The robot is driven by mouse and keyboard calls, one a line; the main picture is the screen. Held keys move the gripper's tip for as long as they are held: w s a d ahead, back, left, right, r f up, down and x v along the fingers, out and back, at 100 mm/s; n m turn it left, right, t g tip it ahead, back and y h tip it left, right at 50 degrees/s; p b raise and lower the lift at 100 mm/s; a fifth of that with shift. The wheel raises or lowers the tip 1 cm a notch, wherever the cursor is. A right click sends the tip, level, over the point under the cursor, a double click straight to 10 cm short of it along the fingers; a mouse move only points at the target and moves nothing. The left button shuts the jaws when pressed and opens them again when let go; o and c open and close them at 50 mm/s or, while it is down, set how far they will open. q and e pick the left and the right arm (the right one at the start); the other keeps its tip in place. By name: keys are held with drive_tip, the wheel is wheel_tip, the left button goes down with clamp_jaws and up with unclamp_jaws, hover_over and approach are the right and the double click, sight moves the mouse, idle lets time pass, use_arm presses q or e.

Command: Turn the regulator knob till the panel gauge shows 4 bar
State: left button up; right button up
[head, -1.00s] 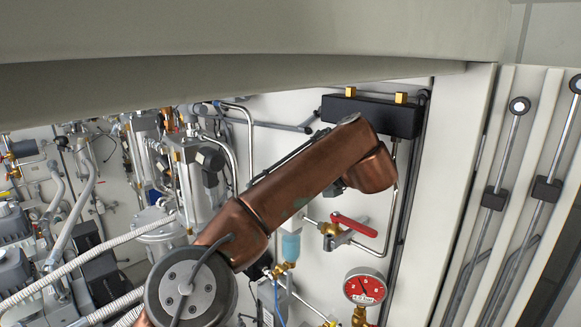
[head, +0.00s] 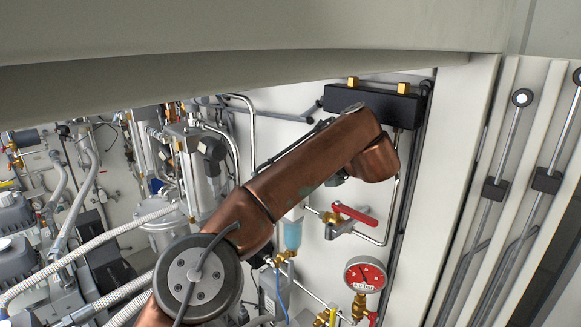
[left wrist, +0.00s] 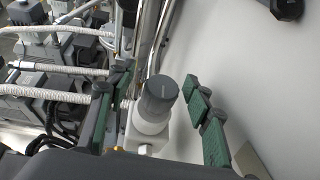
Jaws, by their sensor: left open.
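The regulator knob (left wrist: 158,97) is a dark grey cap with a light mark on top, on a white body (left wrist: 149,128), in the left wrist view. My left gripper (left wrist: 160,88) is open, with one green-padded finger on each side of the knob. I see gaps between knob and pads; how deep the fingers reach is unclear. In the head view my copper-coloured left arm hides the knob and gripper. The panel gauge (head: 365,274) has a red face and stands at the lower right; its reading is too small to tell. My right gripper is out of view.
A red-handled valve (head: 354,216) and a black block (head: 372,106) are on the white panel close to my arm. A blue bowl (head: 291,235) hangs beneath the arm. Pumps, pipes and white corrugated hoses (head: 90,247) crowd the left.

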use_arm(q)
drive_tip(key=shift+s+d, duration=0.15)
drive_tip(key=shift+d, duration=0.05)
drive_tip(key=shift+v, duration=0.85)
drive_tip(key=v, duration=0.6)
drive_tip(key=shift+p, duration=0.3)
